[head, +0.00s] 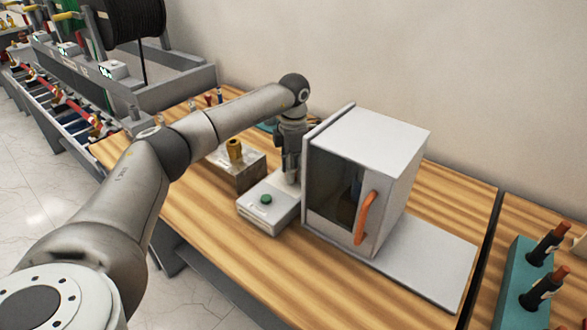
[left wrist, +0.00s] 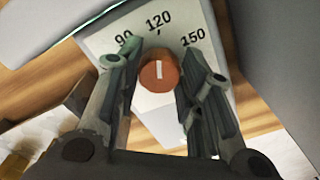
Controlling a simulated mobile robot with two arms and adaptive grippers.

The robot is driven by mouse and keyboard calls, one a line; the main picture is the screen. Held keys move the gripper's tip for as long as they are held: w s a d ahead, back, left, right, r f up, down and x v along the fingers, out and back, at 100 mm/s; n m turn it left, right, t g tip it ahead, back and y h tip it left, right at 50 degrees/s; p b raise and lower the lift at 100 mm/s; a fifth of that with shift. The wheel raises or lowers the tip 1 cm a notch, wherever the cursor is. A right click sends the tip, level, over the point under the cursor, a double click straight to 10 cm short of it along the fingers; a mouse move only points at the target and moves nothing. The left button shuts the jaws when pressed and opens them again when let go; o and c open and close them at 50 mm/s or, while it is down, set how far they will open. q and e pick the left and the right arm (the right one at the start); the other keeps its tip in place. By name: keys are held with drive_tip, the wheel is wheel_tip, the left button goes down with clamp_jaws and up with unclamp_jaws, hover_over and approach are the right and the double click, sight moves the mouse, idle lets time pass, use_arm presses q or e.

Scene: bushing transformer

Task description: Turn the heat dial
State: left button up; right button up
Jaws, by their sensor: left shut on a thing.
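The heat dial (left wrist: 158,74) is a round orange-red knob with a white mark on a pale panel, printed 90, 120 and 150. Its white mark points up, roughly towards 120. My left gripper (left wrist: 163,62) is shut on the dial, with one finger on either side of it. In the head view, my left gripper (head: 291,172) reaches down to the back of a light grey control box (head: 270,212) with a green button (head: 265,199). The dial is hidden there behind the gripper. My right gripper is not in view.
A white cabinet (head: 375,140) with a dark window and orange handle (head: 364,217) stands close right of my left gripper. A block (head: 237,172) with a brass-coloured part is to the left. A teal rack (head: 520,285) with dark parts stands far right. The front tabletop is mostly clear.

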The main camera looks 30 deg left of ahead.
use_arm(q)
drive_tip(key=shift+r, duration=0.1)
drive_tip(key=o, duration=1)
wheel_tip(320, 180, up, 12)
drive_tip(key=shift+f, duration=0.1)
idle(0.5)
